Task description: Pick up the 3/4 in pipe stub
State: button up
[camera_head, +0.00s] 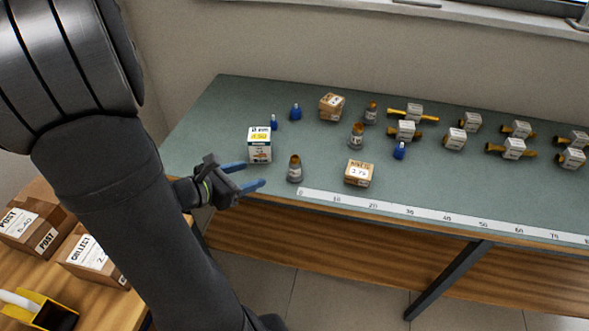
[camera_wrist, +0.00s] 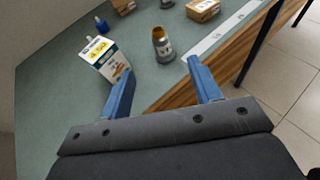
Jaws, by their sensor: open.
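Several brass-coloured pipe pieces with white label blocks lie at the right of the green bench in the head view, among them a front one (camera_head: 514,149), a middle one (camera_head: 406,131) and a back one (camera_head: 406,112). Their labels are too small to read, so I cannot tell which is the 3/4 in stub. My gripper (camera_head: 254,174) is open and empty at the bench's front left, far from these pieces. In the wrist view its blue fingers (camera_wrist: 158,68) are spread apart. No labelled pipe piece shows clearly in the wrist view.
A white-and-yellow box (camera_head: 260,146) and an orange-topped grey container (camera_head: 294,169) stand close to my gripper. A small carton (camera_head: 359,173) and a ruler strip (camera_head: 430,213) lie near the front edge. Open bench separates the groups.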

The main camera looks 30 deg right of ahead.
jog(key=m+g+y, duration=0.2)
jog(key=m+y, duration=1)
jog(key=m, duration=2.4)
send_near(295, 158)
jog(key=f, duration=0.2)
jog(key=d+f, duration=0.1)
jog(key=f, duration=0.4)
jog(key=shift+w+d+f, duration=0.15)
jog(key=shift+w+d, duration=0.15)
jog(key=shift+d, duration=0.1)
jog(key=shift+f, duration=2.7)
jog(key=shift+r, duration=0.1)
grip_shut()
